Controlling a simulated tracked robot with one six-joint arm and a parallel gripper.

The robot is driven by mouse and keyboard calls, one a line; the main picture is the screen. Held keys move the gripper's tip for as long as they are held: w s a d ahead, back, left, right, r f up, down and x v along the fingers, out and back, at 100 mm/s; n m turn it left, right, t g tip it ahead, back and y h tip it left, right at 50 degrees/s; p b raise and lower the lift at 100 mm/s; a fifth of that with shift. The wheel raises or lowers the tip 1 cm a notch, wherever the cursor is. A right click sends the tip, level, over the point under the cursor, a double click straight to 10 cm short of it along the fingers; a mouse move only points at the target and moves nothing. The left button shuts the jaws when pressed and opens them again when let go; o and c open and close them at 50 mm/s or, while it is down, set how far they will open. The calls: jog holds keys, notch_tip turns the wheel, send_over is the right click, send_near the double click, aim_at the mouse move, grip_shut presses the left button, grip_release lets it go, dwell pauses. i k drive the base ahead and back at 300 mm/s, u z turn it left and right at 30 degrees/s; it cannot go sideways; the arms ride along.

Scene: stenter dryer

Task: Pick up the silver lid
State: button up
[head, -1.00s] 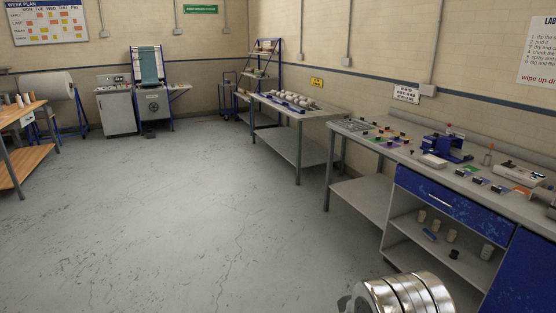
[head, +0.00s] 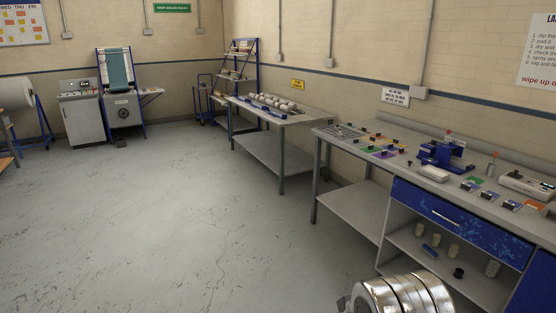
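I cannot make out a silver lid in the head view. The workbench (head: 352,208) at the right carries many small items, too small to tell whether a lid is among them. My gripper is out of view. The shiny banded metal piece at the bottom edge keeps its place in the picture as the view shifts and looks like part of my arm; it hides some of the floor and the bench's lower front.
A blue device (head: 443,152) stands on the workbench, above a blue drawer (head: 445,213) and a shelf with several small pots. A second table (head: 275,117) with pale rolls stands beyond. A machine (head: 120,95) stands at the back left. The floor (head: 170,220) is clear.

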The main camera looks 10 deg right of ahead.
aim_at(409, 164)
jog(key=z, duration=0.2)
jog(key=i, duration=1.6)
jog(key=z, duration=0.45)
jog(key=i, duration=0.85)
jog(key=z, duration=0.3)
jog(key=i, duration=1.5)
jog(key=z, duration=0.25)
